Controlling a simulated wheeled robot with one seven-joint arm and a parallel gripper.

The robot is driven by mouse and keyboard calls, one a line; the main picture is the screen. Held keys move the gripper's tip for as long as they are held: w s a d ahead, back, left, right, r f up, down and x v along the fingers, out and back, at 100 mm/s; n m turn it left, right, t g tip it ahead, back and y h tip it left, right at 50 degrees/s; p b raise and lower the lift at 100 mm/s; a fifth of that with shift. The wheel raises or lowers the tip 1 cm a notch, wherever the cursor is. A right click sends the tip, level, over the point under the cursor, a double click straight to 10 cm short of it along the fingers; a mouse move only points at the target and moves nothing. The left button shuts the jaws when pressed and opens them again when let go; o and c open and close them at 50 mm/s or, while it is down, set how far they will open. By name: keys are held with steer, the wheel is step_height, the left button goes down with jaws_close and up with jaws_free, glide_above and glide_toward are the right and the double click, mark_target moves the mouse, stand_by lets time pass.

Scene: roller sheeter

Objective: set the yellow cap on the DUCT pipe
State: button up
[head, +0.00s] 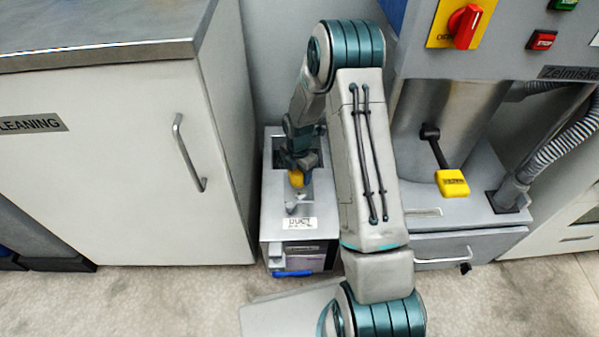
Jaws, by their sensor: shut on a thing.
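The yellow cap (296,179) is held at the lower end of my gripper (297,169), which is shut on it. The cap is over the top of a narrow grey box (270,205) that carries a DUCT label (299,222). A small light grey fitting (297,203) on the box top, just in front of the cap, seems to be the DUCT pipe. I cannot tell how high the cap is above the box top, or whether it touches anything. My gripper's fingers are small and dark in this view.
A white cabinet (110,160) stands close on the left of the box. The machine on the right has a yellow-tagged lever (452,183), a red switch (465,22) and a ribbed hose (560,135). A blue handle (292,273) sits low on the box front.

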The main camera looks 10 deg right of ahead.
steer(key=shift+f+b, duration=0.4)
steer(key=shift+f, duration=0.4)
stand_by(0.4)
steer(key=o, duration=1.1)
steer(key=shift+c, duration=0.2)
step_height(320, 180, up, 14)
steer(key=p, duration=0.5)
